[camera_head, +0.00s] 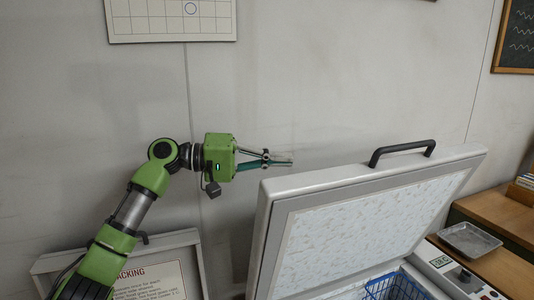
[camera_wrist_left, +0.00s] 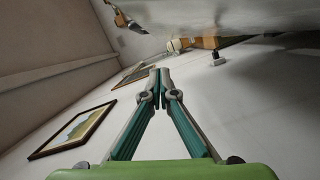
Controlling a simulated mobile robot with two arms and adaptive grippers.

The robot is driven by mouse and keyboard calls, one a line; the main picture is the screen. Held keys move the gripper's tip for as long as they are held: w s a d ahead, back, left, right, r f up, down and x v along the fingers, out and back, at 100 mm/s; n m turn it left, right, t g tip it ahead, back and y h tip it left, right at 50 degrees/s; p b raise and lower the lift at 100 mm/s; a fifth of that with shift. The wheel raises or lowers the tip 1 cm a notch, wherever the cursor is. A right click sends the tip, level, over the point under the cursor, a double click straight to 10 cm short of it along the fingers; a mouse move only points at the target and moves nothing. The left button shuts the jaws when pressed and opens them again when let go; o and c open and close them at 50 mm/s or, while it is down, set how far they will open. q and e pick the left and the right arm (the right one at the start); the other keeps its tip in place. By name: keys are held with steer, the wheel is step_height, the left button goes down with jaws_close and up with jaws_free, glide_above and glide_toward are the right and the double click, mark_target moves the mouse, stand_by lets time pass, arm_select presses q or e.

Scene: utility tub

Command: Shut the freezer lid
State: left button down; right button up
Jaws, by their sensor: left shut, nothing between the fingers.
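The freezer lid (camera_head: 372,222) stands raised in the head view, its frosty white inner panel facing me. A black bar handle (camera_head: 402,151) sits on its top edge, toward the right. My left gripper (camera_head: 289,158) is shut and empty, just behind and above the lid's upper left corner, left of the handle. The left wrist view shows its two fingers (camera_wrist_left: 159,78) meeting at the tips. A pale surface (camera_wrist_left: 240,18) fills the top of that view; I cannot tell for certain that it is the lid. My right gripper is in neither view.
A blue wire basket (camera_head: 395,287) is in the open freezer at the bottom. A control panel (camera_head: 452,270) lies on its right rim. A grey tray (camera_head: 470,239) rests on a wooden surface at right. A framed sign (camera_head: 150,282) stands at lower left. Bare wall is behind the lid.

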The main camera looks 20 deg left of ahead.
mark_target(307, 172)
arm_select(q)
steer(key=d+p, duration=0.1)
steer(key=d, duration=0.1)
steer(key=d+f+p, duration=0.1)
steer(key=d, duration=0.1)
steer(key=d+p, duration=0.1)
steer(key=d, duration=0.1)
steer(key=shift+s+f+p, duration=0.15)
steer(key=shift+s+p, duration=0.15)
steer(key=shift+p, duration=0.05)
steer(key=shift+d+f, duration=0.1)
steer(key=shift+d, duration=0.05)
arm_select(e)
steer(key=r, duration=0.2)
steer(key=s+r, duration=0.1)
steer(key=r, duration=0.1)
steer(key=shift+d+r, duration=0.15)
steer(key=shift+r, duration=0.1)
arm_select(q)
steer(key=shift+w, duration=0.1)
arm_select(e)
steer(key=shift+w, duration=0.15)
